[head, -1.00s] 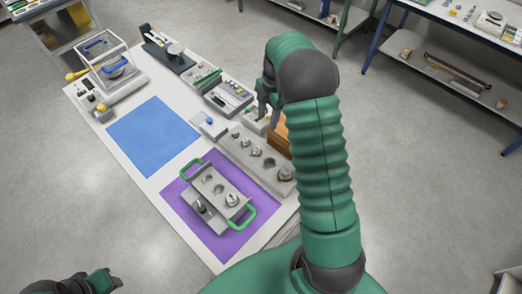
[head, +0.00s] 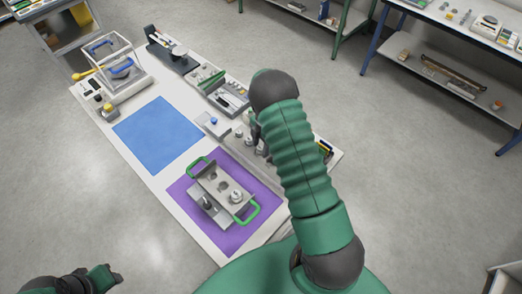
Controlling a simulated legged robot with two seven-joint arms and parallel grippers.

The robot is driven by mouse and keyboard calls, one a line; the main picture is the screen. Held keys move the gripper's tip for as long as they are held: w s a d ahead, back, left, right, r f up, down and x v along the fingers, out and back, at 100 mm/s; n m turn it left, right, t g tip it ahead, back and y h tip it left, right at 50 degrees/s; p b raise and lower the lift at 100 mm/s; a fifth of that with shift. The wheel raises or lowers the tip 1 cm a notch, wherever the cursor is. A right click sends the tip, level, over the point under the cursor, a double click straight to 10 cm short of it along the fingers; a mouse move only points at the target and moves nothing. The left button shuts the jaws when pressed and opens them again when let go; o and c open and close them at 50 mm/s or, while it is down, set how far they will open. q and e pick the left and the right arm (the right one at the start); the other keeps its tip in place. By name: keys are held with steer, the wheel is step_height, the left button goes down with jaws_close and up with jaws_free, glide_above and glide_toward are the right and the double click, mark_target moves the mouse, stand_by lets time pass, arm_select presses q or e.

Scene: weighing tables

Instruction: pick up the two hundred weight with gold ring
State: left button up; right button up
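Several small silver weights (head: 238,132) stand in a row in a long grey block beside the purple mat. I cannot make out a gold ring on any of them at this size, and my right arm hides the block's right end. My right gripper (head: 256,134) points down at this row, close to the weights and largely covered by my own arm; its fingertips are not clear. More weights (head: 236,196) are on and beside a grey tray with green handles (head: 218,178). My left gripper (head: 112,277) is at the lower left, away from the table.
The purple mat (head: 262,208) lies under the green-handled tray. A blue mat (head: 157,134) is bare and clear. A glass-sided balance (head: 117,68), a dark instrument (head: 172,55) and a grey tool tray (head: 228,98) stand farther back.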

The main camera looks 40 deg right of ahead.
steer(key=shift+w+a+r, duration=0.1)
steer(key=shift+a+r, duration=0.1)
steer(key=shift+a, duration=0.3)
steer(key=c, duration=0.7)
steer(key=shift+d, duration=0.15)
steer(key=shift+c, duration=1.3)
steer(key=shift+d+f, duration=0.1)
steer(key=shift+d, duration=0.3)
jaws_close()
